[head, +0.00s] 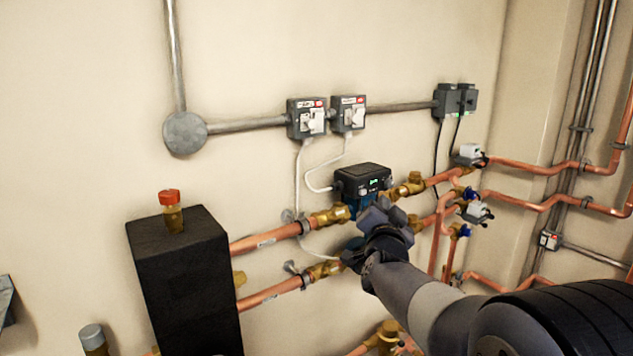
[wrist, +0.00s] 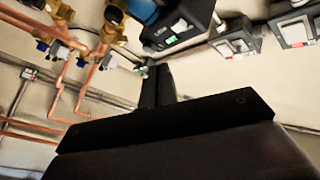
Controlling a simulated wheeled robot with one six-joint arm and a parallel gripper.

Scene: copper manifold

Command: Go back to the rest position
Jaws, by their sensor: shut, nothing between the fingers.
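My gripper (head: 380,214) is in front of the copper manifold, just below a black pump controller (head: 362,182) with a green display. My arm reaches in from the lower right of the head view. The fingers are together and empty; in the wrist view the gripper (wrist: 158,82) shows as a dark shape in the middle. The controller also shows in the wrist view (wrist: 178,25) at the top. The gripper hides part of the lower pipe and fittings behind it. I cannot tell whether it touches the controller.
Copper pipes (head: 545,203) run along the wall at right. Two grey switch boxes (head: 306,119) and a dark socket (head: 455,101) sit above on conduit. A black block (head: 184,285) with a red-capped valve (head: 171,207) stands at left.

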